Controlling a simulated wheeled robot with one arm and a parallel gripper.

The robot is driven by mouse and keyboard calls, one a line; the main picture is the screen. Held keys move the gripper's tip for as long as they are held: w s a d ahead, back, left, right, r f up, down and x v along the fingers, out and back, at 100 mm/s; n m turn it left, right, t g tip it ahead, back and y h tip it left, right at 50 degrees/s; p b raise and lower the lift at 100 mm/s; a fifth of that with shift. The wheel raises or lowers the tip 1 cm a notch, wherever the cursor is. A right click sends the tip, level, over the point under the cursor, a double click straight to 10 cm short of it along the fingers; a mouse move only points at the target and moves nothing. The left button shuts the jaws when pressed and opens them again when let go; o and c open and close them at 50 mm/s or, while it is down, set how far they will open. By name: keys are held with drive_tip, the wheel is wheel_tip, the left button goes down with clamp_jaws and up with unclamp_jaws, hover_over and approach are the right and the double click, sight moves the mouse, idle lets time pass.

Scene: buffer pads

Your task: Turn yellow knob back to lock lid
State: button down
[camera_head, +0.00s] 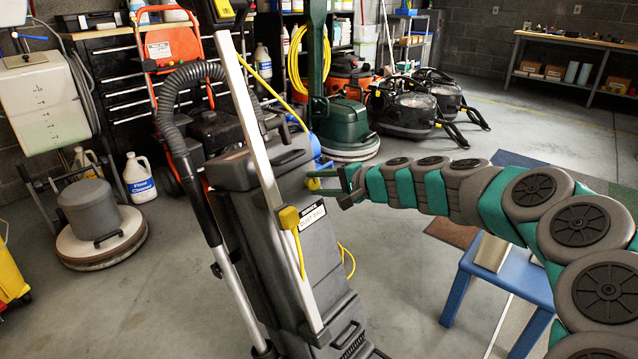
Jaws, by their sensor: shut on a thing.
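A grey upright floor machine (297,265) with a "Dust Bag" label stands in the middle of the head view. Its dark lid (245,168) looks seated on top of the body; whether it is fully flush I cannot tell. A small yellow knob (313,184) shows at the right side of the machine, just below the lid's edge. My gripper (326,183) reaches in from the right and is shut on the yellow knob. The fingers hide part of the knob, so its exact angle is unclear.
A white pole and a yellow plug (289,217) with its cord run along the machine's front. A ribbed hose (183,100) hangs at its left. A blue stool (505,275) stands below my arm. A green floor polisher (345,125) stands behind. Floor at front right is mostly clear.

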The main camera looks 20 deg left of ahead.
drive_tip(key=shift+c, duration=2.3)
unclamp_jaws()
drive_tip(key=shift+d, duration=0.1)
drive_tip(key=v, duration=0.7)
drive_tip(key=shift+d, duration=0.3)
drive_tip(key=shift+s+r, duration=0.1)
drive_tip(key=shift+r, duration=0.05)
